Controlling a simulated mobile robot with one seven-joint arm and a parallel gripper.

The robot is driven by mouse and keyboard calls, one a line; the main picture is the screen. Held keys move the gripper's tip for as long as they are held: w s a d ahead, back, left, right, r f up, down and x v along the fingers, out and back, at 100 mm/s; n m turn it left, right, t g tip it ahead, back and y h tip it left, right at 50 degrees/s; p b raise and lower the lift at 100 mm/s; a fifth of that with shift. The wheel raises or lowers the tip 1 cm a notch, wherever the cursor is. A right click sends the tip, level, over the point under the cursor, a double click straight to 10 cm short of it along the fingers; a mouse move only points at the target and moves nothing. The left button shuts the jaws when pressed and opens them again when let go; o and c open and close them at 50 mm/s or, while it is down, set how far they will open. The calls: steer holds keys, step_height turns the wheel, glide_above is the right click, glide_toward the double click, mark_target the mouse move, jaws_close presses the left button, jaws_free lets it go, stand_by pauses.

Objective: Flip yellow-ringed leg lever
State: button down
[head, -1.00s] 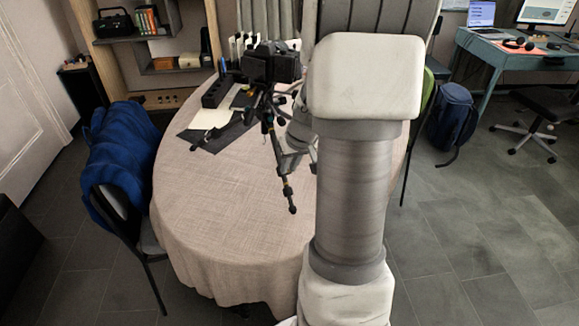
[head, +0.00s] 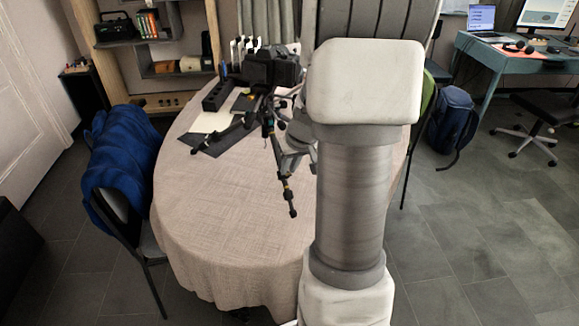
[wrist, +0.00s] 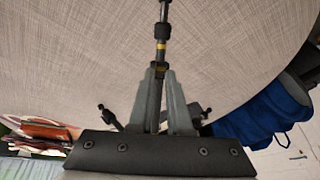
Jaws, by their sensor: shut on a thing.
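A black tripod with a camera (head: 270,68) on top stands on the round table. Its yellow-ringed leg (head: 286,187) slants toward the table's front, foot on the cloth. In the wrist view the leg runs up the middle, with the yellow ring (wrist: 161,45) just beyond my fingertips. My gripper (wrist: 158,72) is shut on the dark part of this leg beside the ring, one finger on each side. I cannot make out the lever apart from the leg, as the fingers cover that spot. In the head view my arm largely hides the gripper.
The cloth-covered table (head: 220,235) is bare at the front left. A dark mat (head: 215,143), papers and a black organizer (head: 217,95) lie near the tripod. A chair with a blue jacket (head: 125,165) stands at the left. Another tripod leg (head: 222,137) reaches left over the mat.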

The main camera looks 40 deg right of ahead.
steer(key=shift+w+d+r, duration=0.15)
steer(key=shift+w+r, duration=0.25)
steer(key=shift+w, duration=0.05)
stand_by(0.5)
steer(key=c, duration=1.3)
jaws_free()
steer(key=s+r, duration=0.1)
steer(key=s+r+p, duration=0.1)
steer(key=r, duration=0.1)
steer(key=s+r+p, duration=0.1)
steer(key=shift+s+a+r, duration=0.3)
steer(key=shift+a+r, duration=0.1)
